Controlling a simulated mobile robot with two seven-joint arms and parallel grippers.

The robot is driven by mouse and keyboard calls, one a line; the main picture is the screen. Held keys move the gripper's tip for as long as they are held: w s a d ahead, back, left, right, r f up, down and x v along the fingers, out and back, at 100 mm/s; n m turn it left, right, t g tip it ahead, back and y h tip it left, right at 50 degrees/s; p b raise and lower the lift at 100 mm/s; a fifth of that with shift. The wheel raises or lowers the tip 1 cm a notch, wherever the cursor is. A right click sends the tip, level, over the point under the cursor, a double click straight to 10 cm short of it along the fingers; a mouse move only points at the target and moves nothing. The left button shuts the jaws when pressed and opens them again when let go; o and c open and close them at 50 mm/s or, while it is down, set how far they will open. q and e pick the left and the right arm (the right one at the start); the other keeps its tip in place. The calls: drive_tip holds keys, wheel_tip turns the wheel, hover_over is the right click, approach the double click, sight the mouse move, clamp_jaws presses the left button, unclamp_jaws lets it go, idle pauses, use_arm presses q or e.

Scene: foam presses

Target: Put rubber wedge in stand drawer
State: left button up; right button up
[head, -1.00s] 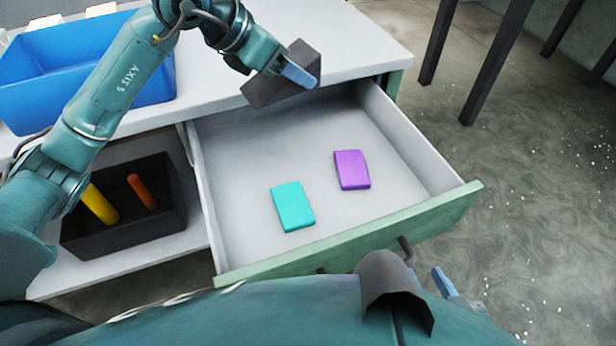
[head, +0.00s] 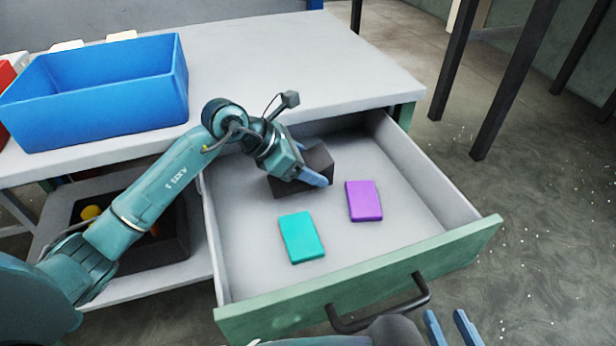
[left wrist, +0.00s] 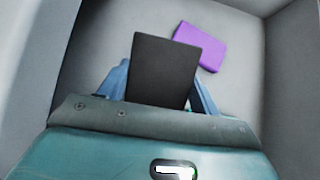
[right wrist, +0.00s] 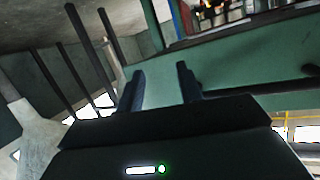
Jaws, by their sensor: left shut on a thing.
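The rubber wedge, a dark grey block (head: 306,170), is in my left gripper (head: 318,178). The gripper is shut on it, inside the open stand drawer (head: 375,225) near its back. In the left wrist view the wedge (left wrist: 165,68) sits between the two blue fingers (left wrist: 160,90). I cannot tell whether it touches the drawer floor. The green drawer front (head: 365,280) has a dark handle (head: 385,308). My right gripper (head: 452,325) is in front of the drawer, fingers apart and empty; the right wrist view also shows them (right wrist: 158,85) spread.
A teal block (head: 302,238) and a purple block (head: 364,201) lie on the drawer floor. A blue bin (head: 100,95) stands on the white top (head: 300,60). A dark box (head: 172,240) sits on the lower shelf at left. Dark legs (head: 515,80) stand at right.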

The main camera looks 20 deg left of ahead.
use_arm(q)
drive_tip(key=shift+f, duration=1.65)
drive_tip(key=shift+f+b, duration=0.2)
drive_tip(key=shift+b, duration=0.1)
drive_tip(key=o, duration=1.1)
drive_tip(key=shift+o, duration=0.2)
drive_tip(key=shift+r, duration=0.2)
drive_tip(key=p+v, duration=0.1)
drive_tip(key=v, duration=1.1)
